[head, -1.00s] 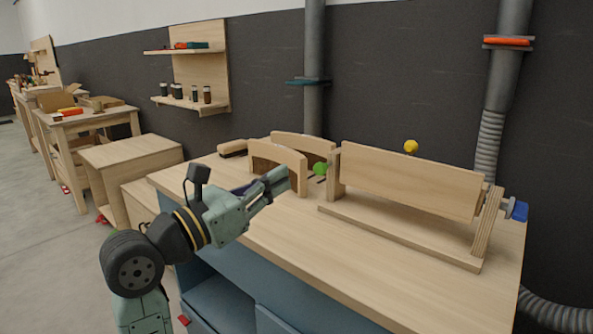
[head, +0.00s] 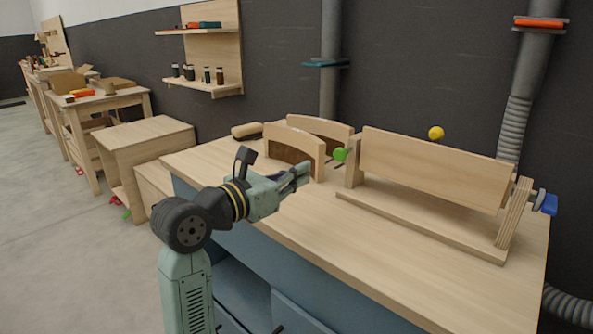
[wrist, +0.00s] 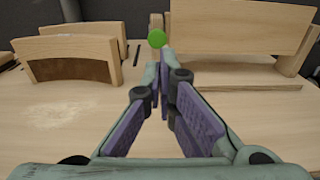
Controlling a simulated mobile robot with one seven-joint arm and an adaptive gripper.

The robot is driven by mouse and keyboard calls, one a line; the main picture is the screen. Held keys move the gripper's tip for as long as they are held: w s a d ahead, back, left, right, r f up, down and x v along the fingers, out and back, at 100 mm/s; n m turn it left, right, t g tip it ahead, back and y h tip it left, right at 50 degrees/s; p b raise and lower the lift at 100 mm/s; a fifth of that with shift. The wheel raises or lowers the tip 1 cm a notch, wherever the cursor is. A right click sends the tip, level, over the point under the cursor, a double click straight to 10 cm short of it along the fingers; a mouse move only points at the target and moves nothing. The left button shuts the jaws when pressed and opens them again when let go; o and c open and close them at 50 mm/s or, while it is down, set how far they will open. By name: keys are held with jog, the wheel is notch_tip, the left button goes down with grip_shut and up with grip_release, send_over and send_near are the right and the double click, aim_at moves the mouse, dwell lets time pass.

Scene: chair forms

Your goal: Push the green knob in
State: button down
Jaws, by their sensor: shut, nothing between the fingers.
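The green knob (head: 340,155) is a round ball at the left end of a wooden jig (head: 430,168) on the workbench. In the wrist view the green knob (wrist: 157,38) shows just beyond my fingertips, slightly left of centre. My gripper (head: 304,170) is shut and empty, over the bench to the left of the knob and pointing toward it. The wrist view shows the fingertips of my gripper (wrist: 164,62) close together. A gap is visible between gripper and knob in the head view. The knob's rod is mostly hidden.
Two curved wooden forms (head: 295,146) stand behind and left of the knob. A yellow knob (head: 436,133) is behind the jig, and a blue knob (head: 546,203) is at its right end. The front of the bench top (head: 330,235) is clear.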

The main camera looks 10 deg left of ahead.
aim_at(339, 155)
jog(key=p+x, duration=0.2)
jog(key=x, duration=0.8)
jog(key=shift+w+d+p, duration=0.15)
jog(key=shift+p, duration=0.25)
jog(key=shift+x, duration=1.4)
jog(key=shift+r, duration=0.1)
